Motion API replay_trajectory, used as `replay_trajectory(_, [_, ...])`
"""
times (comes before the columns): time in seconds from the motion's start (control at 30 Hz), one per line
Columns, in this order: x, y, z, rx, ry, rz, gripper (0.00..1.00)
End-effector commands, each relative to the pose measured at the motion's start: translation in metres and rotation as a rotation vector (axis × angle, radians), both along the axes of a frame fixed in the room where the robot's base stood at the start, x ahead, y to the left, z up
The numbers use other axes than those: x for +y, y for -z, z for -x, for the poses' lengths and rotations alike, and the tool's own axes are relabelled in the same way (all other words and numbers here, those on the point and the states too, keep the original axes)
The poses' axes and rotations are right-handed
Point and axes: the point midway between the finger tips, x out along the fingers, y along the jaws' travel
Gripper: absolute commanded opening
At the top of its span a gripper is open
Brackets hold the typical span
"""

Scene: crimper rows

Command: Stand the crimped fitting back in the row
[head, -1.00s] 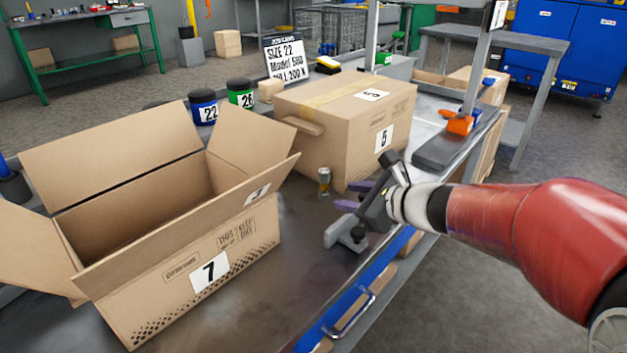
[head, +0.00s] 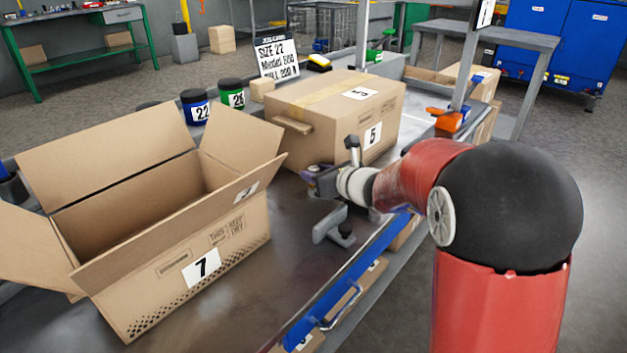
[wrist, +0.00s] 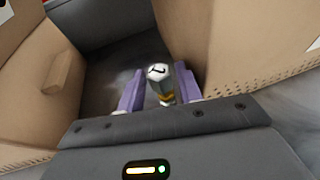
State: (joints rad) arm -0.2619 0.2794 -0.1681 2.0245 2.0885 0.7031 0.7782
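The fitting (wrist: 158,84) is a small metal piece with a pale, dark-marked top and a yellowish band low down. In the wrist view it shows between the two purple fingers of my gripper (wrist: 159,88). Narrow gaps seem to show beside it, so the fingers look open around it, not clamped; contact is hard to judge. In the head view my gripper (head: 311,178) is low over the bench, just in front of box 5, and the fitting is hidden there. I cannot make out the row.
The closed box 5 (head: 325,125) stands close behind my gripper. The open box 7 (head: 215,245) is to the left. Jars 22 (head: 196,112) and 26 (head: 231,100) and a sign (head: 276,58) stand behind. The bench (head: 290,270) is clear in front.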

Motion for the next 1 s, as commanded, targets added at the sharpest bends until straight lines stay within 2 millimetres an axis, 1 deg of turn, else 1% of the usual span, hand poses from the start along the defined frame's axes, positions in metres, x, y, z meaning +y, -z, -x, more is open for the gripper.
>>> replay_trajectory(0.17, [0.0,0.0,0.0,0.0,0.001,0.0,0.35])
replay_trajectory(0.27, [0.0,0.0,0.0,-0.001,0.001,0.001,0.24])
replay_trajectory(0.43, [0.0,0.0,0.0,-0.001,0.001,0.001,0.02])
replay_trajectory(0.47, [0.0,0.0,0.0,-0.001,0.001,0.001,0.0])
replay_trajectory(0.77, [0.0,-0.003,0.0,-0.002,0.0,-0.001,0.0])
replay_trajectory(0.87, [0.0,-0.01,0.0,-0.004,-0.001,-0.001,0.0])
replay_trajectory(1.0, [-0.001,-0.029,0.0,-0.005,0.0,0.0,0.0])
